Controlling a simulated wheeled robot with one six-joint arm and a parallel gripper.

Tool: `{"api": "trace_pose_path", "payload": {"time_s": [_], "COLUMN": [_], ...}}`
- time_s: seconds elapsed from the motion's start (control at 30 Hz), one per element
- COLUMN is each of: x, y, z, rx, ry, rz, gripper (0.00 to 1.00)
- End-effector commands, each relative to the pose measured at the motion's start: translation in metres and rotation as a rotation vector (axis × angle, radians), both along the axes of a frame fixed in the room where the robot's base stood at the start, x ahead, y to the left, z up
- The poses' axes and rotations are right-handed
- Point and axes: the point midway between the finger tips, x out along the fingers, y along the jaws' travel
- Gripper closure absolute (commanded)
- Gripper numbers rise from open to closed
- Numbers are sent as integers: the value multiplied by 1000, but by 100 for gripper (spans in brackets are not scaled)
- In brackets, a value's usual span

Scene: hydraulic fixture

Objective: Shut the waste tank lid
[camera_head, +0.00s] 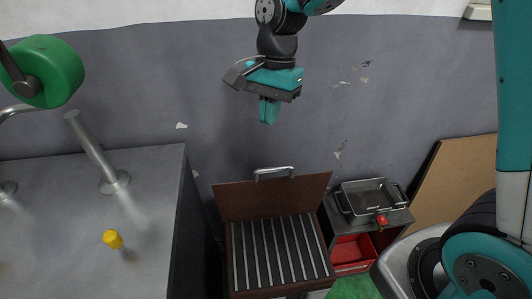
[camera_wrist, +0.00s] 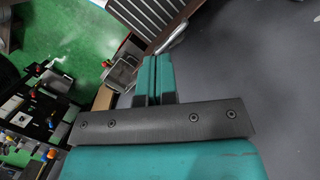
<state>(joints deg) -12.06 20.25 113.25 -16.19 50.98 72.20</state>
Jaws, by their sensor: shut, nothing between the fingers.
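The waste tank (camera_head: 234,262) is a dark brown box with a slatted metal grate across its top, low in the middle of the head view. Its brown lid (camera_head: 240,201) stands raised at the tank's back edge, near the grey wall, with a metal handle (camera_head: 273,171) along its top edge. My teal gripper (camera_head: 269,112) points down above the lid handle, apart from it. Its two fingers are shut together with nothing between them. In the wrist view the fingers (camera_wrist: 154,62) show side by side, and part of the slatted grate (camera_wrist: 115,12) shows at the top edge.
A grey metal bench (camera_head: 60,215) with a yellow knob (camera_head: 113,239) and a green wheel (camera_head: 50,72) stands at left. At right are a metal basin (camera_head: 370,198), a red knob (camera_head: 381,220), a red bin (camera_head: 352,252) and a leaning brown board (camera_head: 455,185).

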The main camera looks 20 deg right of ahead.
Motion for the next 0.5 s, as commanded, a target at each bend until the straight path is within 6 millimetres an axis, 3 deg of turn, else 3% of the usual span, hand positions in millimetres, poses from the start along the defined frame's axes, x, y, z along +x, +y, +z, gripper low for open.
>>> {"api": "trace_pose_path", "payload": {"time_s": [0.03, 0.1, 0.2, 0.33, 0.5], "x": [22, 45, 69, 84, 87], "y": [-4, -10, -18, -24, -27], "z": [-17, -38, -63, -85, -101], "rx": [-48, -111, -187, -249, -273], "ry": [51, 103, 155, 189, 201], "rz": [-162, -380, -627, -823, -899], "gripper": [100, 100, 100, 100, 100]}}
